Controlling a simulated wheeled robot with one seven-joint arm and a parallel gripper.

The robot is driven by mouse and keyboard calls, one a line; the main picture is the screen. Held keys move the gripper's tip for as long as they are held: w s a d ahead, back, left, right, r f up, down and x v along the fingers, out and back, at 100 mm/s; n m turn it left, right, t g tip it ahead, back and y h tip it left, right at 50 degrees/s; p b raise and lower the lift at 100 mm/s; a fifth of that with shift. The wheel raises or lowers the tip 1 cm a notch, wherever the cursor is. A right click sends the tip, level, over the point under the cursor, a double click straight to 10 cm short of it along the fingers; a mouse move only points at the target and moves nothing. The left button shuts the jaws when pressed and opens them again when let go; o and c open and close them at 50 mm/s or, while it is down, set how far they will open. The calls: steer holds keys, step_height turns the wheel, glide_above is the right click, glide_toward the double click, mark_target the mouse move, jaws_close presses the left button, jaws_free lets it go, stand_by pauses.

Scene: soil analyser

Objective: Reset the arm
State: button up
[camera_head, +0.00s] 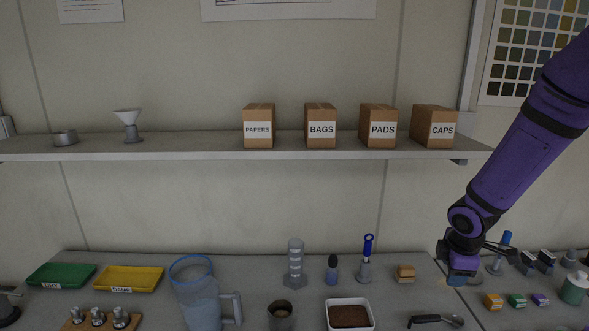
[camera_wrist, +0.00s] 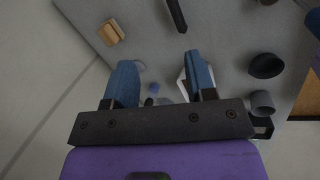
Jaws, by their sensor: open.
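My arm is purple and reaches down from the upper right in the head view. My gripper (camera_head: 456,281) hangs over the right part of the bench, pointing down. In the wrist view my gripper (camera_wrist: 162,80) shows two blue fingers spread wide apart. Nothing is between them except the bench and small things well beyond. It is open and empty.
The grey bench (camera_head: 400,290) holds a clear jug (camera_head: 198,300), a white soil tray (camera_head: 350,315), a scoop (camera_head: 437,320), and green (camera_head: 60,275) and yellow (camera_head: 128,279) trays. Small coloured blocks (camera_head: 517,300) lie right of the gripper. A shelf (camera_head: 200,150) with labelled boxes (camera_head: 320,125) runs above.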

steer(key=s+a+r+m+t, duration=0.1)
steer(key=s+a+r+m, duration=0.1)
steer(key=s+r+m, duration=0.65)
steer(key=s+a+r+m+t, duration=0.15)
steer(key=s+r, duration=0.35)
steer(key=r, duration=0.8)
steer(key=s+a+r+m+y, duration=0.1)
steer(key=s+a+r+m, duration=0.3)
steer(key=s, duration=0.5)
steer(key=shift+s+r+m, duration=0.2)
steer(key=shift+s+m, duration=0.1)
steer(key=shift+m, duration=0.1)
